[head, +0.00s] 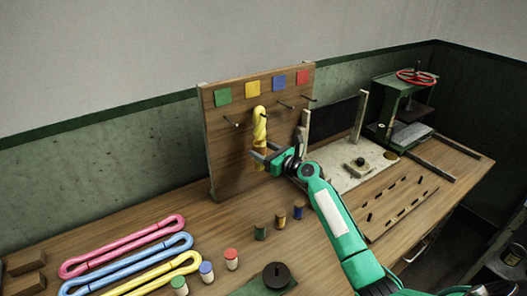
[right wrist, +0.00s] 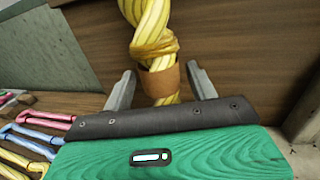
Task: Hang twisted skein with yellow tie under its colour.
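The yellow twisted skein (head: 260,126) hangs upright against the wooden peg board (head: 229,160), below the yellow square (head: 251,89). Its top is at the height of the pegs; the peg behind it is hidden. In the right wrist view the skein (right wrist: 152,20) has a brown-orange band (right wrist: 160,82) around its lower part. My right gripper (head: 266,157) is at this lower part. Its fingers (right wrist: 161,88) stand on both sides of the band with gaps, so it is open. My left gripper is not in view.
Bare pegs show under the green (head: 223,97), blue (head: 280,83) and red (head: 302,77) squares. Long pink (head: 120,247), blue (head: 125,264) and yellow (head: 160,274) skeins lie at left. Small spools (head: 280,217) stand in front of the board. A green press (head: 405,100) stands at right.

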